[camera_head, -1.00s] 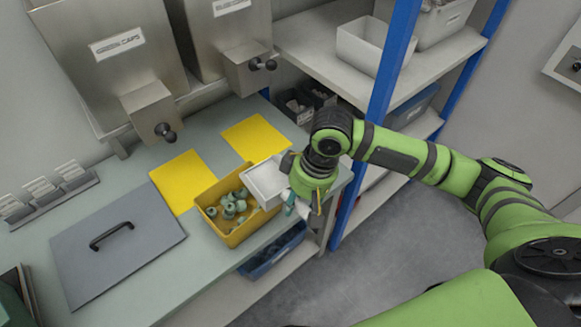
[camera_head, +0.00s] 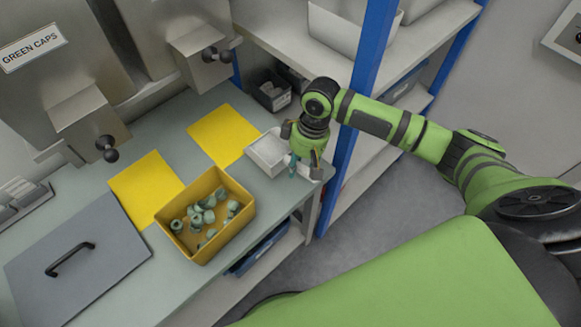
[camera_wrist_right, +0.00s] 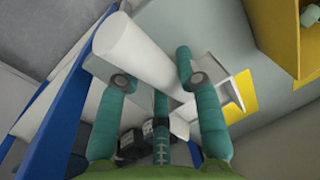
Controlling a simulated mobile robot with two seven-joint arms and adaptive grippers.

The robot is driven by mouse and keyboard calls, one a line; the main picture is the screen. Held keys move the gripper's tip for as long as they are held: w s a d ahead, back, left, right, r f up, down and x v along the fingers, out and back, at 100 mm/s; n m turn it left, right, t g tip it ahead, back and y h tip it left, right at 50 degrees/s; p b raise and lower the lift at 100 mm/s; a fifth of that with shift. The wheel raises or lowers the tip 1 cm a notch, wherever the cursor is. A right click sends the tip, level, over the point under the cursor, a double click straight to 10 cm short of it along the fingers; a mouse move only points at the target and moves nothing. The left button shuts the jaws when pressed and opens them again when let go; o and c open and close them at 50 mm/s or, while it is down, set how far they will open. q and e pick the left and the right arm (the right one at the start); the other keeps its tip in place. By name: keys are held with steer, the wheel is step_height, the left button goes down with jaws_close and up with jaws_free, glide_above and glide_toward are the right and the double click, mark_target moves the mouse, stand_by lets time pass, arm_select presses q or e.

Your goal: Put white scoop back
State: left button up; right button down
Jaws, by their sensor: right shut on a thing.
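The white scoop (camera_head: 268,153) is a shallow open tray, beside the back right corner of the yellow bin near the right end of the table. My right gripper (camera_head: 307,170) is shut on its handle. In the right wrist view the thick white handle (camera_wrist_right: 140,48) lies between the two green fingers, and part of the scoop's tray (camera_wrist_right: 232,95) shows beyond them. The head view does not clearly show whether the scoop touches the tabletop. The scoop looks empty. My left gripper is not in view.
The yellow bin (camera_head: 240,217) holds several green caps. Two yellow mats (camera_head: 146,188) and a grey lid (camera_head: 78,263) with a black handle lie on the table. Dispensers (camera_head: 70,55) stand behind. A blue shelf post (camera_head: 368,60) rises close to my right gripper.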

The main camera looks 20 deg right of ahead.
mark_target(272, 154)
steer(key=shift+w+a+f, duration=0.3)
steer(key=shift+w+f, duration=0.15)
steer(key=shift+w, duration=0.15)
steer(key=shift+w+a+f, duration=0.3)
steer(key=shift+w+f, duration=0.1)
steer(key=shift+w, duration=0.2)
steer(key=shift+f, duration=0.4)
step_height(272, 154, down, 3)
steer(key=shift+p, duration=0.4)
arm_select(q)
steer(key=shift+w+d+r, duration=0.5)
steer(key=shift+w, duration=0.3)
arm_select(e)
steer(key=shift+f, duration=0.2)
steer(key=c, duration=0.8)
jaws_free()
steer(key=shift+s, duration=0.1)
steer(key=shift+c, duration=0.2)
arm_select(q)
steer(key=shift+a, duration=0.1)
